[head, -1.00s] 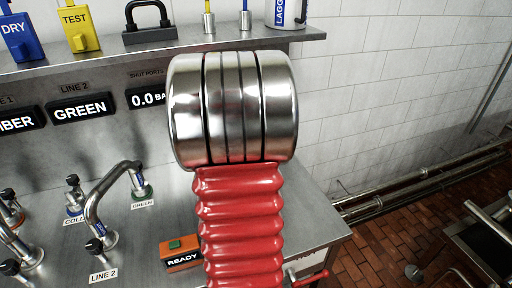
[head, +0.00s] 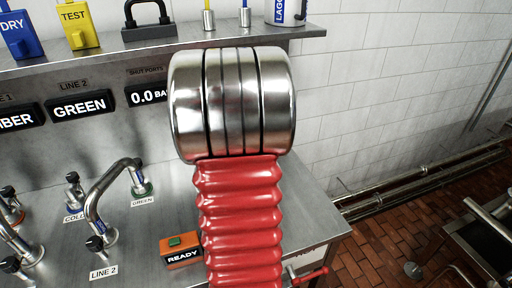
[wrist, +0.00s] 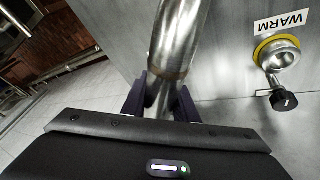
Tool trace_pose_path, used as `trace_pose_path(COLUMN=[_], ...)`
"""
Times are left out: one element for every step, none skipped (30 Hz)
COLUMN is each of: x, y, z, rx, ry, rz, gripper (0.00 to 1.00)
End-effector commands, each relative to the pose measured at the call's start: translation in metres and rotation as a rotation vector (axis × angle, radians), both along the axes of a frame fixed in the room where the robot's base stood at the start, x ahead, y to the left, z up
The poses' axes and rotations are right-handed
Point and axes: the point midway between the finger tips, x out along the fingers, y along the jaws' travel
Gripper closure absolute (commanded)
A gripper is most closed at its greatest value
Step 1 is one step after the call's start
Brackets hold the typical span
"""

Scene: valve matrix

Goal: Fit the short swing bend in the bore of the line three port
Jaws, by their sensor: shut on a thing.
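My gripper (wrist: 160,98) is shut on a shiny steel pipe, which looks like the short swing bend (wrist: 180,40). The bend runs up out of the top of the wrist view, so its far end is hidden. To its right, a port with a yellow ring (wrist: 278,52) and a black knob is labelled WARM, upside down in the picture. The bend is apart from this ring in the picture. No line three label shows in either view. In the head view my own arm hides the middle of the bench, and my gripper and the held bend are hidden.
A fitted bend (head: 100,200) rises at LINE 2 and reaches the GREEN port (head: 142,188). An orange READY box (head: 181,250) sits on the steel bench. A shelf (head: 120,62) with locks and tags runs above. A red-handled valve (head: 310,277) is at the bench's right edge.

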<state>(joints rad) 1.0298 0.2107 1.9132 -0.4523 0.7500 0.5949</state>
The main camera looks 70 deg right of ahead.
Motion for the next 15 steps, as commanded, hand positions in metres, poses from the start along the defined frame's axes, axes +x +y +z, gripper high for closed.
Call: trace_pose_path(x=[0.0002,0.0002,0.0007,0.0008,0.0009,0.0008,0.0007,0.0007,0.0007,0.0007,0.0006,0.0006,0.0006,0.0006,0.0006], y=[-0.0003,-0.0003,0.0002,0.0003,0.0003,0.0004,0.0004,0.0003,0.0003,0.0003,0.0004,0.0003,0.0003,0.0003,0.0003], z=[-0.0002,-0.0008,-0.0015,-0.0020,-0.0025,-0.0031,-0.0037,-0.0042,-0.0049,-0.0054,-0.0060,-0.0066,-0.0071,-0.0076,-0.0082], rx=[-0.001,-0.001,-0.001,-0.002,-0.001,-0.001,-0.001,-0.001,-0.001,-0.001,-0.001,-0.001,-0.001,-0.001,-0.001], ry=[0.000,0.000,0.000,0.000,0.000,0.000,0.000,0.000,0.000,0.000,0.000,0.000,0.000,0.001,0.001], rz=[0.000,0.000,0.001,0.001,0.001,0.001,0.001,0.001,0.001,0.001,0.001,0.001,0.001,0.002,0.002], gripper=[1.00,1.00,1.00,1.00,1.00,1.00,1.00,1.00,1.00,1.00,1.00,1.00,1.00,1.00,1.00])
